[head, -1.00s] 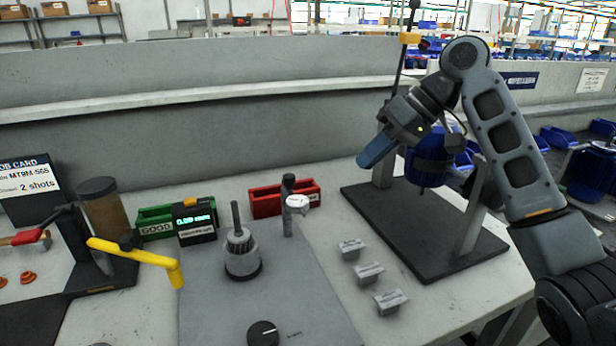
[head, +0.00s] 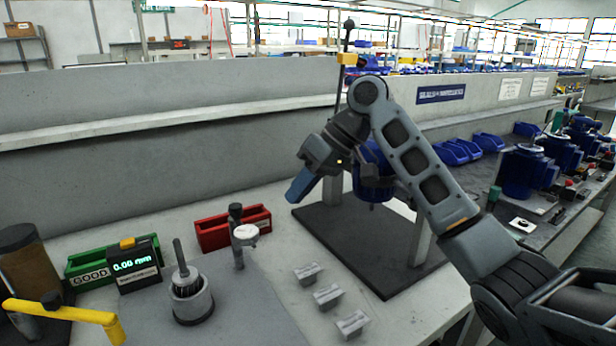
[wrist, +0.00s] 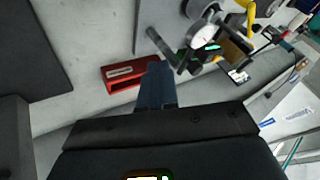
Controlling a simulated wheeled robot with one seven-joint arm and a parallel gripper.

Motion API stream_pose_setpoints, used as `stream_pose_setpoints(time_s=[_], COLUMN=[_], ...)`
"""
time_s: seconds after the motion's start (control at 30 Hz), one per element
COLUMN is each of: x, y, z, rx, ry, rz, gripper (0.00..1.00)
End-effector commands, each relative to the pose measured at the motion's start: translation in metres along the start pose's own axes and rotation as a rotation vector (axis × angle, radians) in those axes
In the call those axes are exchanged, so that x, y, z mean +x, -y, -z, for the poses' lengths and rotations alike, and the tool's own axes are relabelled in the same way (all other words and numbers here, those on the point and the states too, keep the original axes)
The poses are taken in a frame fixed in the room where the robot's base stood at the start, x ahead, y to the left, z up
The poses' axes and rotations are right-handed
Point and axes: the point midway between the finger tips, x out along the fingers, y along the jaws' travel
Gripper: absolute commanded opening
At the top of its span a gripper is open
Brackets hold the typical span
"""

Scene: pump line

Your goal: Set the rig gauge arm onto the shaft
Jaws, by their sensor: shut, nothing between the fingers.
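The rig gauge (head: 245,232), a small white round dial, is on a dark upright post on the grey plate, just in front of the red bin. The dial also shows in the wrist view (wrist: 203,36). The shaft (head: 180,256) stands upright out of a grey cylindrical fixture (head: 192,300) to the left of the gauge, and the two look apart. My gripper (head: 299,188), with blue fingers, is above the bench to the right of the gauge and higher. Its fingers (wrist: 156,84) are together and hold nothing. Whether the gauge arm can swing is not visible.
A red bin (head: 213,232) and a green bin (head: 88,278) stand behind, with a display (head: 134,265) reading 0.00 mm. Several small grey blocks (head: 326,296) lie to the right. A blue motor (head: 374,180) on a dark stand and a yellow handle (head: 62,313) flank the area.

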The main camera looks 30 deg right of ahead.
Motion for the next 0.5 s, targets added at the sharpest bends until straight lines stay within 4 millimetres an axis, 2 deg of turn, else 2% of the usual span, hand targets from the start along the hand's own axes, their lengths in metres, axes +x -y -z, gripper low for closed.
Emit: stream_pose_setpoints(time_s=[0.2,0.3,0.5], x=[0.043,0.049,0.059], y=[0.000,0.015,0.031], z=[-0.001,0.001,0.000], rx=[0.000,-0.003,-0.002], ry=[0.003,0.000,0.000], rz=[0.001,-0.001,-0.001], gripper=[0.00,0.00,0.00])
